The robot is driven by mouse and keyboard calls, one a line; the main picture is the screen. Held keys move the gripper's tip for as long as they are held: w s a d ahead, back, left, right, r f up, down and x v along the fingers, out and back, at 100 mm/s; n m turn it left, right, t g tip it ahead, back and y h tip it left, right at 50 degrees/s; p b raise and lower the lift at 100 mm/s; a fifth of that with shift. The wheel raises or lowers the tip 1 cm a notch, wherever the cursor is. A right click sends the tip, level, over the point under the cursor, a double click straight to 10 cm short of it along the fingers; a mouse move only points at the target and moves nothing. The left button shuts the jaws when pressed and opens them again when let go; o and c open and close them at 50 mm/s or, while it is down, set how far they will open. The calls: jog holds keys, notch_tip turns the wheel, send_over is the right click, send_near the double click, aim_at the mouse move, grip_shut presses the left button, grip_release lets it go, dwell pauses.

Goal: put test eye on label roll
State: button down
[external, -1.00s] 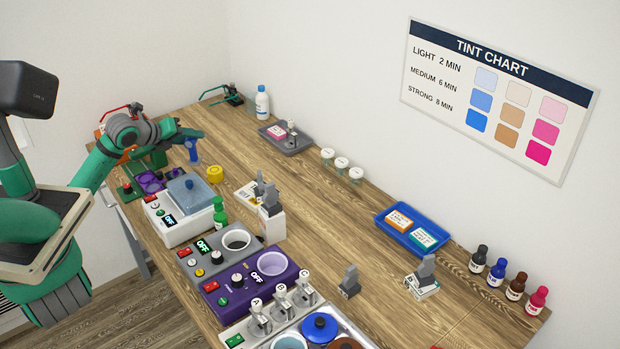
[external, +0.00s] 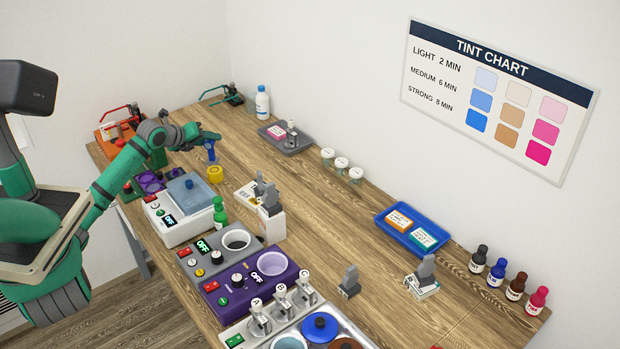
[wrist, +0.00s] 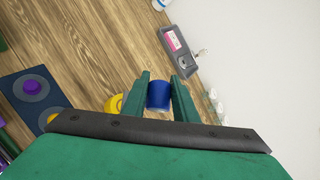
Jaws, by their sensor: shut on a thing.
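My gripper (external: 211,137) is shut on a small blue piece (external: 210,152), which I take to be the test eye. In the wrist view the blue piece (wrist: 158,95) sits between my two green fingers (wrist: 160,90), its lower end hidden. The yellow roll (external: 215,174), which I take to be the label roll, stands on the table just below the blue piece in the external view. In the wrist view the roll (wrist: 114,104) shows left of the left finger, partly hidden by my gripper. The blue piece is held upright and looks apart from the roll.
A white bath with a lid (external: 188,194) and a green bottle (external: 219,212) stand nearer the camera. A grey tray (external: 292,147) with a pink-labelled box and a white bottle (external: 262,103) stand behind. The wood between the roll and the grey tray is clear.

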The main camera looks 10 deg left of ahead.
aim_at(211, 147)
jog(key=shift+w+f, duration=0.1)
jog(key=shift+f, duration=1.6)
jog(key=c, duration=1.4)
grip_release()
jog(key=shift+f, duration=0.1)
jog(key=shift+r, duration=0.2)
jog(key=v, duration=1.2)
